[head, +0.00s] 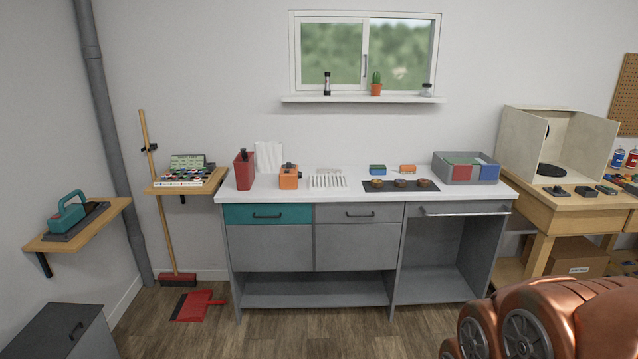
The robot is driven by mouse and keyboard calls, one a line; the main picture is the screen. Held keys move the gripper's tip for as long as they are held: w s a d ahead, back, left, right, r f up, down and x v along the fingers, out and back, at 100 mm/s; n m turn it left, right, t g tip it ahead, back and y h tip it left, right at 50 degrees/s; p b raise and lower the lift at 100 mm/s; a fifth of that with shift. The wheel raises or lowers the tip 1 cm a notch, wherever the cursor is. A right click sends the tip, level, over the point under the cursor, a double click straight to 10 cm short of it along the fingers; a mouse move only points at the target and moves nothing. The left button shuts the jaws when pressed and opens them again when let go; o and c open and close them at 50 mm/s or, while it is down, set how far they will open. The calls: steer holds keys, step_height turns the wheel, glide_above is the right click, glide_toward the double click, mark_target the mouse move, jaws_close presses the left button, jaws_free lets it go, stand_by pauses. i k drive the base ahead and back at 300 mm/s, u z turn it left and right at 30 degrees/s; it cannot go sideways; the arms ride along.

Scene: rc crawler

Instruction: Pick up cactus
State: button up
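The cactus (376,77) is small and green and stands upright in an orange pot (376,90). The pot is on the white window sill (330,99), right of the sill's middle and in front of the window. Nothing covers the cactus. My gripper is not in view. A copper-coloured part of my arm fills the bottom right corner of the head view, well below and to the right of the cactus.
Wooden floor (270,335) is clear in front.

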mark_target(376, 86)
steer(key=i, duration=1.7)
steer(key=u, duration=0.05)
